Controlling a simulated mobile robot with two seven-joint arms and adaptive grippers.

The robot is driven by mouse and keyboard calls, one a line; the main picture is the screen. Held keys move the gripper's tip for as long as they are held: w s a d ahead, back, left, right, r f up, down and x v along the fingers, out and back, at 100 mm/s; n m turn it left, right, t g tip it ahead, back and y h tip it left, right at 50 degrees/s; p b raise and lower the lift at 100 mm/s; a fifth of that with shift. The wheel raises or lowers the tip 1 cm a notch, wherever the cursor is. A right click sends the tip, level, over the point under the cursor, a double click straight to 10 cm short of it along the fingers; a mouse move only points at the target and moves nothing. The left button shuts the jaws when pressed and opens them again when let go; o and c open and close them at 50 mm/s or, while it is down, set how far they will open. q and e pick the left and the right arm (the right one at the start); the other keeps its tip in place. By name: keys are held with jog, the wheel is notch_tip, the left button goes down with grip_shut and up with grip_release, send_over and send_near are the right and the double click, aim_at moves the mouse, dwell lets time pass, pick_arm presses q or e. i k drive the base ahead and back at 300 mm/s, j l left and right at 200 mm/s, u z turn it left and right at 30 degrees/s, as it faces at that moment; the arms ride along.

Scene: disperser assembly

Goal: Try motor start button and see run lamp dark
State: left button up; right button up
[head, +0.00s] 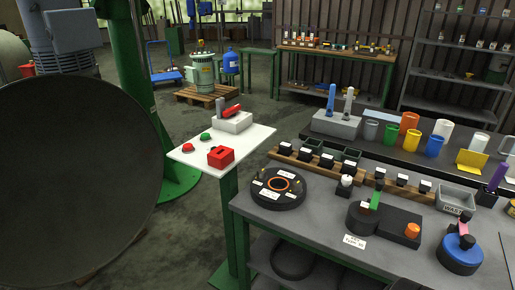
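A pale panel (255,139) stands on a green post left of the workbench. On it sit a green round knob (206,136), a red round knob (187,147), a red box (221,157) with a dark mark on top, and a light grey box (235,122) with a red lever (232,110). The green knob could be the start button or the run lamp; I cannot tell which. I see no glow on the panel. Neither of my grippers is in view, and nothing shows touching the panel.
The workbench (330,222) to the right holds a dark round plate (278,190), wooden racks, a blue-topped round part (460,250) and a waste bin (455,196). A big dark disc (75,175) fills the left. Colored cups stand on the rear bench. Space above the panel looks clear.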

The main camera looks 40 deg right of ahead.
aim_at(205, 136)
jog(key=z, duration=1.05)
